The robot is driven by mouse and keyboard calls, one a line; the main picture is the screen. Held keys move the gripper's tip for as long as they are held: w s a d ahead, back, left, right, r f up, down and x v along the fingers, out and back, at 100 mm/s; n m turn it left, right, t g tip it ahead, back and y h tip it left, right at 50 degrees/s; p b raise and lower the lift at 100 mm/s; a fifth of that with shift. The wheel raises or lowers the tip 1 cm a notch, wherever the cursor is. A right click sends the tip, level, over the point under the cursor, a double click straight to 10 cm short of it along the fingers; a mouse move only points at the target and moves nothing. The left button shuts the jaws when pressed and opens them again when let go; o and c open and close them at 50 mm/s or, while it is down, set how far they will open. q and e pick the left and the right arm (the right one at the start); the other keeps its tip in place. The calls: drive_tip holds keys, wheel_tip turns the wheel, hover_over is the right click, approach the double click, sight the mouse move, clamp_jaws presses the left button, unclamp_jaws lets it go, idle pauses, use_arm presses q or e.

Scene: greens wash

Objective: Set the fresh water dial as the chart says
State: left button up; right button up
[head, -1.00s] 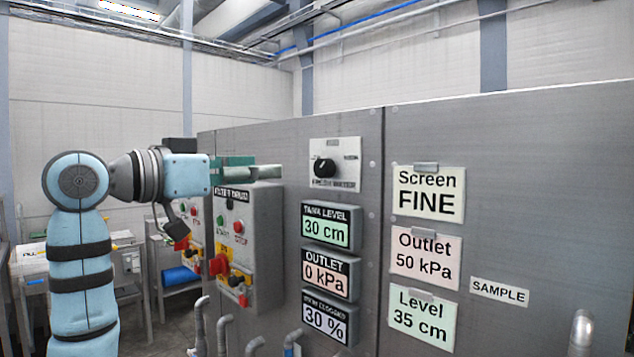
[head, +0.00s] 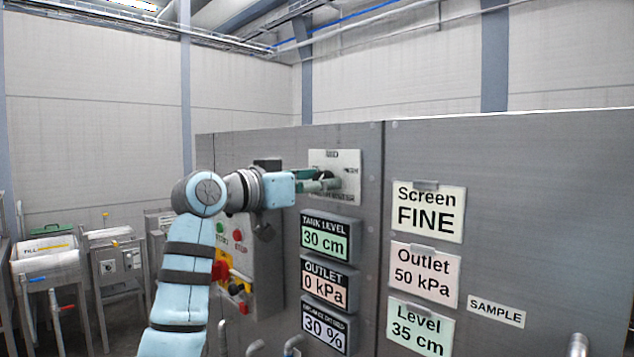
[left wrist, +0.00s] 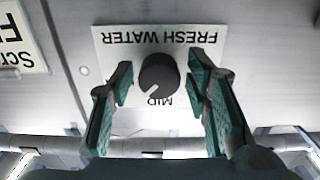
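The fresh water dial (left wrist: 159,74) is a dark round knob on a pale plate (left wrist: 108,42) lettered FRESH WATER. In the left wrist view the plate appears upside down, and the knob's light mark points toward the word MID. My left gripper (left wrist: 161,82) is open, with one green finger on each side of the knob and a gap on both sides. In the head view the left gripper (head: 322,181) is in front of the plate (head: 345,160) and hides most of the dial. The chart cards read Screen FINE (head: 428,211), Outlet 50 kPa (head: 423,274) and Level 35 cm (head: 418,328).
Displays below the dial read tank level 30 cm (head: 326,238), outlet 0 kPa (head: 324,285) and 30 % (head: 323,325). A control box (head: 262,280) with buttons and a red switch projects at the left, near my left arm. A SAMPLE label (head: 496,311) is at the right.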

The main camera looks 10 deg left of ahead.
use_arm(q)
drive_tip(key=c, duration=0.8)
drive_tip(key=shift+o, duration=0.2)
drive_tip(key=shift+n, duration=0.4)
drive_tip(key=n+p, duration=0.3)
drive_tip(key=n, duration=0.5)
drive_tip(key=shift+r+p, duration=0.1)
drive_tip(key=shift+p, duration=0.25)
drive_tip(key=shift+s, duration=0.1)
drive_tip(key=o, duration=1.1)
drive_tip(key=shift+o, duration=0.2)
